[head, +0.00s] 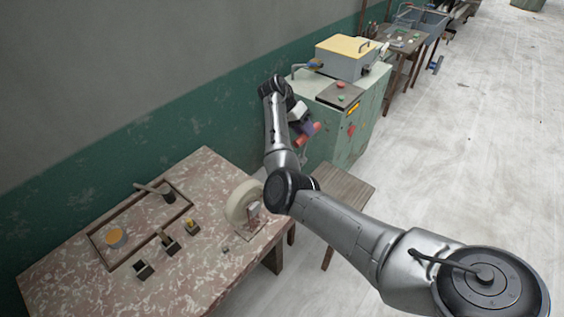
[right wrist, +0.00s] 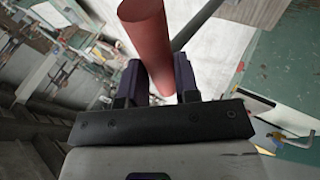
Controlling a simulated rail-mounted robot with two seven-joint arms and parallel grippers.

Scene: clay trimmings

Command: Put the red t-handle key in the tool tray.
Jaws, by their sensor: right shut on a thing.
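The red t-handle key (head: 316,127) is in my right gripper (head: 302,124), out beyond the far right end of the table and in front of the green cabinet. In the right wrist view the thick red bar of the key (right wrist: 146,32) stands between the two dark fingers of the gripper (right wrist: 160,78), which are shut on it. A thin grey rod (right wrist: 196,24) runs off beside it. The tool tray (head: 130,254) appears to be the shallow framed tray on the table, well left of the gripper. My left gripper is not in view.
A pale wheel (head: 242,202) stands at the table's right. A green cabinet (head: 358,135) and a wooden stool (head: 345,187) stand beyond.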

